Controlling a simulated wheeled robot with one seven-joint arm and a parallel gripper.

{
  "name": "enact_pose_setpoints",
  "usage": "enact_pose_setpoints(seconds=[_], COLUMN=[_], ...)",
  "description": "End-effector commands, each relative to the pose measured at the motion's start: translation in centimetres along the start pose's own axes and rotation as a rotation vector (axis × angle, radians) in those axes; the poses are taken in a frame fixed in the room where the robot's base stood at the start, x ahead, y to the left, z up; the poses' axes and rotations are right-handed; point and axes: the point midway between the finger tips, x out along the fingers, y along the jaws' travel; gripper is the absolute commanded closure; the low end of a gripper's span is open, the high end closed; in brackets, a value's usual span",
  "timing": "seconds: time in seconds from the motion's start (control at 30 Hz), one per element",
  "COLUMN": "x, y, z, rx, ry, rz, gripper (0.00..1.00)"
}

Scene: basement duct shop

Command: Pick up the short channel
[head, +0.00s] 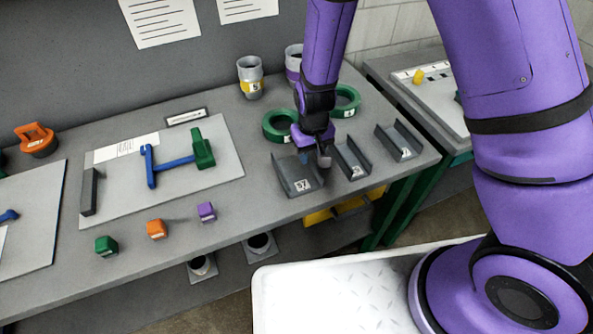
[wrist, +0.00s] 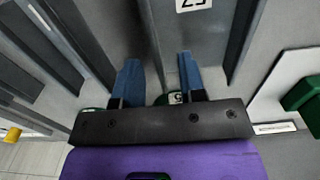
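Three grey channels lie side by side at the right end of the bench. In the head view they are the left channel (head: 296,180), with a number label, the middle channel (head: 351,160) and the right channel (head: 402,144). I cannot tell for sure which is the short one. My gripper (head: 323,160) is low over the left channel's right side. In the wrist view my gripper (wrist: 158,62) is open, its blue fingers apart with one side wall of the labelled channel (wrist: 205,40) showing between them. Contact cannot be seen.
Green rings (head: 280,126) lie just behind the channels, with cups (head: 250,80) farther back. A board with a blue-and-green clamp (head: 203,148) lies to the left. Small cubes (head: 206,211) stand near the front edge. A second table (head: 432,88) is at the right.

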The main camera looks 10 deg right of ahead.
Motion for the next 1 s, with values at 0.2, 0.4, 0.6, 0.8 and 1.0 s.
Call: enact_pose_setpoints(seconds=[0.2,0.4,0.6,0.8,1.0], x=[2.8,3.5,3.5,3.5,3.5], y=[0.4,0.4,0.4,0.4,0.4], z=[0.0,0.0,0.0,0.0,0.0], rx=[0.001,0.000,0.000,0.000,0.000], ry=[-0.002,0.000,0.000,0.000,0.000], rz=[0.000,0.000,0.000,0.000,0.000], gripper=[0.63,0.63,0.70,1.00,1.00])
